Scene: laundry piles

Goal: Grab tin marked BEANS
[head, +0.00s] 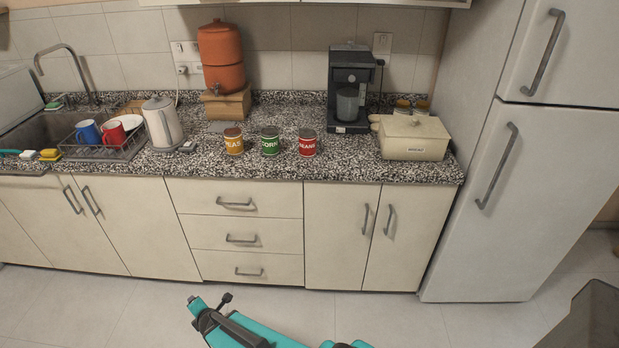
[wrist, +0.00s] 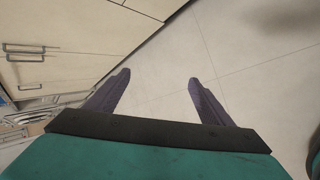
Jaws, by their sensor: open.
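The red tin marked BEANS (head: 307,142) stands upright on the speckled countertop (head: 340,168). It is the rightmost of three tins in a row. The green tin marked CORN (head: 269,141) is just left of it, and an orange-yellow tin (head: 233,141), whose label seems to read PEAS, is further left. My gripper shows in the wrist view (wrist: 158,88) with its two dark fingers apart and nothing between them. It is over the floor near the cabinet fronts, away from the tins. The tins are not in the wrist view.
A coffee maker (head: 350,90) stands behind and right of the red tin, with a cream bread box (head: 412,137) further right. A kettle (head: 162,123), a dish rack (head: 103,150) and a clay water dispenser (head: 221,58) are left. The counter before the tins is clear.

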